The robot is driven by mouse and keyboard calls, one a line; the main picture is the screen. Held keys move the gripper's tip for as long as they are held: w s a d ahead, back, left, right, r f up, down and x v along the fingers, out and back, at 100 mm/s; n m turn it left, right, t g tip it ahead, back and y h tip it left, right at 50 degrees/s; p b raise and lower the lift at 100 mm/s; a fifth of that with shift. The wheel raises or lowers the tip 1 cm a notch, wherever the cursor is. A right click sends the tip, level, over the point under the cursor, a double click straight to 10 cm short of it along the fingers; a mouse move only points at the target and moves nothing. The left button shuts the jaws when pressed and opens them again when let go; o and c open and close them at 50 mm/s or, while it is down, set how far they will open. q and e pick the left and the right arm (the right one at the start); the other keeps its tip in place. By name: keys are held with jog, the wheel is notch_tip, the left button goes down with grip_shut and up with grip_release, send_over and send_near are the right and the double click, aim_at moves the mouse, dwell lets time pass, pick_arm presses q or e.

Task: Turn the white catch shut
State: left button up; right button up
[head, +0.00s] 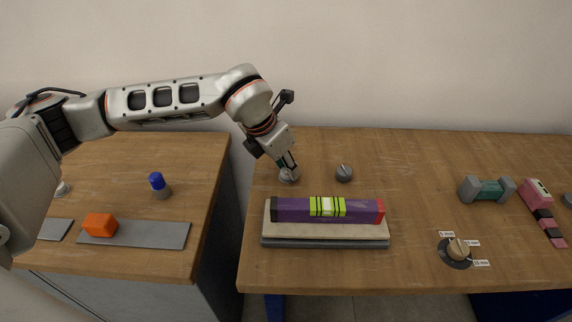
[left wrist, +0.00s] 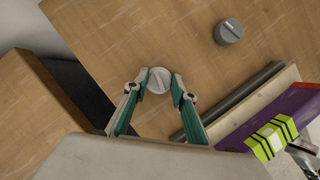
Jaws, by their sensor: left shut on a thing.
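The white catch is a round, pale knob (head: 288,176) with a raised ridge, near the left back part of the right-hand table. In the left wrist view the catch (left wrist: 158,80) lies between the fingertips, its ridge running diagonally. My left gripper (head: 287,164) reaches down from above and is shut on the catch, one green-sided finger on each side. The fingers partly hide the catch in the head view.
A darker grey knob (head: 344,173) stands just right of the catch. A purple box (head: 290,210) with a green band lies on a board (head: 375,232) in front. A dial (head: 458,249) and a dumbbell-shaped thing (head: 487,189) are further right. A gap separates the two tables.

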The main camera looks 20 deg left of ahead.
pick_arm(q)
jog(key=shift+s+f+n+y, duration=0.1)
jog(key=shift+n+y, duration=0.3)
jog(key=shift+n, duration=0.8)
jog(key=o, duration=1.1)
jog(key=shift+r, duration=0.3)
jog(key=shift+s+v, duration=0.1)
jog(key=shift+v, duration=2.8)
jog(key=shift+s+v, duration=0.15)
jog(key=shift+v, duration=2.7)
